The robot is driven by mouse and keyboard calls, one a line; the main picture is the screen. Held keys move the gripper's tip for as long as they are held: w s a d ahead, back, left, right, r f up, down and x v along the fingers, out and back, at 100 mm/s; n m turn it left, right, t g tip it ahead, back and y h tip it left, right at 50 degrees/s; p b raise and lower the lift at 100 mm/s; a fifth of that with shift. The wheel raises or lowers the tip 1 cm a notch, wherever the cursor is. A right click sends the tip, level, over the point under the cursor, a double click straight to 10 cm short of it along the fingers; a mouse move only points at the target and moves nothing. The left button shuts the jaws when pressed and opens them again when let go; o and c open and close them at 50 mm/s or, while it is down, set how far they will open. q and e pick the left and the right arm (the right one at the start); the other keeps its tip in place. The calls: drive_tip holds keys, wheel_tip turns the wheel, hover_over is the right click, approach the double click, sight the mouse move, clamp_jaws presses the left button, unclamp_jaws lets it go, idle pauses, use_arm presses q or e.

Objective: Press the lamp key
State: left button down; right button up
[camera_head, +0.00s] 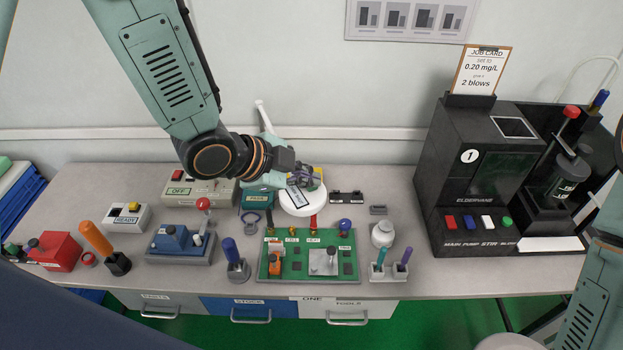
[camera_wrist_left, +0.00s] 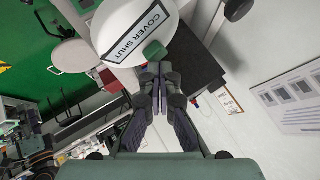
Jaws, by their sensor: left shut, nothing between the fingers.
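My left gripper (camera_head: 305,178) is at the back middle of the bench, over a white round cover (camera_head: 301,208). Its fingers are together and empty; they also show in the left wrist view (camera_wrist_left: 160,78). There the white cover (camera_wrist_left: 125,25) carries a label reading COVER SHUT. A small green block (camera_wrist_left: 154,50) sits at the cover's rim, just beyond the fingertips; I cannot tell whether they touch. I can read no lamp label, so I cannot tell which part is the lamp key. My right arm shows at the right edge, its gripper outside the view.
A green board (camera_head: 290,268) with small parts stands in front of the cover. A grey-green box (camera_head: 215,190) marked OFF is to the left. A black machine (camera_head: 470,175) with coloured keys and a job card (camera_head: 482,70) fills the right side.

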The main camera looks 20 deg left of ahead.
sight(307, 193)
use_arm(q)
drive_tip(key=shift+f, duration=0.2)
idle(0.5)
drive_tip(key=shift+f+b, duration=0.35)
drive_tip(key=shift+s, duration=0.1)
drive_tip(key=shift+r, duration=0.1)
drive_tip(key=shift+r+p, duration=0.3)
drive_tip(key=shift+p, duration=0.15)
wheel_tip(307, 193, up, 6)
drive_tip(key=p, duration=0.5)
drive_tip(key=shift+p, duration=0.35)
